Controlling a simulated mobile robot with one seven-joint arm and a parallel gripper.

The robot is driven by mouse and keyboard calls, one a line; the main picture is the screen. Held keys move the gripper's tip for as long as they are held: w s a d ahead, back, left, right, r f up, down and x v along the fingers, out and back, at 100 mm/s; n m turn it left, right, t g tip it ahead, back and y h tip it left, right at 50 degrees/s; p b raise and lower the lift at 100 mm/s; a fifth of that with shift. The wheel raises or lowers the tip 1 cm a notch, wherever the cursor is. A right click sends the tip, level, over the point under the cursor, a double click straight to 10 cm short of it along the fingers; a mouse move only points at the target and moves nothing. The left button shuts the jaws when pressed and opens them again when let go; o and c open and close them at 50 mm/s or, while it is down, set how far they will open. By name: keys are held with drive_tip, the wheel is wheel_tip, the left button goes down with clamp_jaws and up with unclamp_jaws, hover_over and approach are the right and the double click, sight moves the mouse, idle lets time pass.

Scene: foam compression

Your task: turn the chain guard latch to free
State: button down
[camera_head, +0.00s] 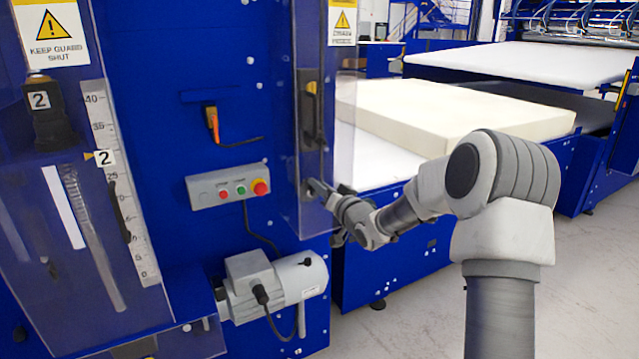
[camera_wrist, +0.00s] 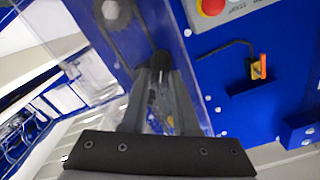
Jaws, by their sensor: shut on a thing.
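The clear chain guard (camera_head: 345,150) stands on the right side of the blue machine column. Its latch is a small dark piece low on the guard, mostly hidden by my gripper (camera_head: 318,188) in the head view. In the wrist view my gripper (camera_wrist: 161,72) is shut on the dark end of the latch (camera_wrist: 159,62), between its fingertips. Which way the latch is turned I cannot tell.
A grey button box (camera_head: 228,186) with a red stop button and a motor (camera_head: 275,284) are left of my gripper. An orange-tipped switch (camera_head: 212,122) hangs above. A foam block (camera_head: 450,108) lies on the white bed behind my arm. A dark handle (camera_head: 311,100) sits higher on the guard.

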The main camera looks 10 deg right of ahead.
drive_tip(key=m+p, duration=0.1)
drive_tip(key=m, duration=0.3)
drive_tip(key=f+m+p, duration=0.1)
drive_tip(key=m, duration=0.3)
drive_tip(key=m+p, duration=0.2)
drive_tip(key=m, duration=0.1)
drive_tip(key=shift+w+d+f+m, duration=0.1)
drive_tip(key=shift+d+f+m, duration=0.15)
drive_tip(key=shift+m, duration=0.15)
idle(0.4)
drive_tip(key=c, duration=0.9)
unclamp_jaws()
drive_tip(key=v, duration=1.7)
drive_tip(key=shift+s+r+p, duration=0.1)
drive_tip(key=shift+s+p, duration=0.1)
drive_tip(key=shift+p, duration=0.1)
